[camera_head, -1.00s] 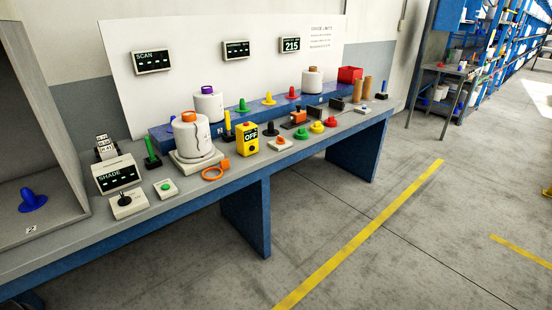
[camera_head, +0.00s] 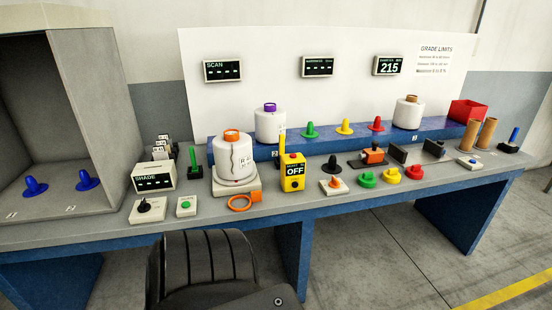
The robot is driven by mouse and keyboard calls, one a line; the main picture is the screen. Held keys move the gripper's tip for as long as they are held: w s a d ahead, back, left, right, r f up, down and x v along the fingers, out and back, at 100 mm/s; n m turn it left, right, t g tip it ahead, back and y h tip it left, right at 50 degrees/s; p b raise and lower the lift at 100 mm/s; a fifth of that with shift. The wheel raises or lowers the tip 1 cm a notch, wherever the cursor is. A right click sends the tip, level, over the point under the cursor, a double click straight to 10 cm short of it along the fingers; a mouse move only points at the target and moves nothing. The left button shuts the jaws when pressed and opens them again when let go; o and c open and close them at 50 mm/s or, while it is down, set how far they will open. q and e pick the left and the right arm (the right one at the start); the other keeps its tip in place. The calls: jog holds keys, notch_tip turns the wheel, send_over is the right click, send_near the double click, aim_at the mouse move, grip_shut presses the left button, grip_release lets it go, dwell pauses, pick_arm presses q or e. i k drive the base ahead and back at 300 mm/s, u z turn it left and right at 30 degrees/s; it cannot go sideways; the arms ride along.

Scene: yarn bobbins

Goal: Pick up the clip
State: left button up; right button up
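An orange ring-shaped piece with a small block on its right side, which looks like the clip (camera_head: 240,203), lies flat near the front edge of the workbench (camera_head: 330,209). It is in front of the scale-like base that holds a white bobbin with an orange top (camera_head: 236,162). Nothing touches it from above. Neither of my grippers shows in the head view. A dark ribbed part, which seems to be my own arm, fills the bottom centre in front of the bench.
A yellow OFF box (camera_head: 292,172) stands right of the clip. A green-button box (camera_head: 186,205) and a joystick box (camera_head: 148,208) stand to its left. A blue raised shelf (camera_head: 350,140) with bobbins and coloured cones runs behind. A grey booth (camera_head: 95,120) stands at far left.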

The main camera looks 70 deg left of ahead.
aim_at(256, 197)
jog(key=u, duration=0.3)
jog(key=i, duration=0.9)
jog(key=u, duration=1.25)
jog(key=i, duration=0.6)
jog(key=u, duration=0.5)
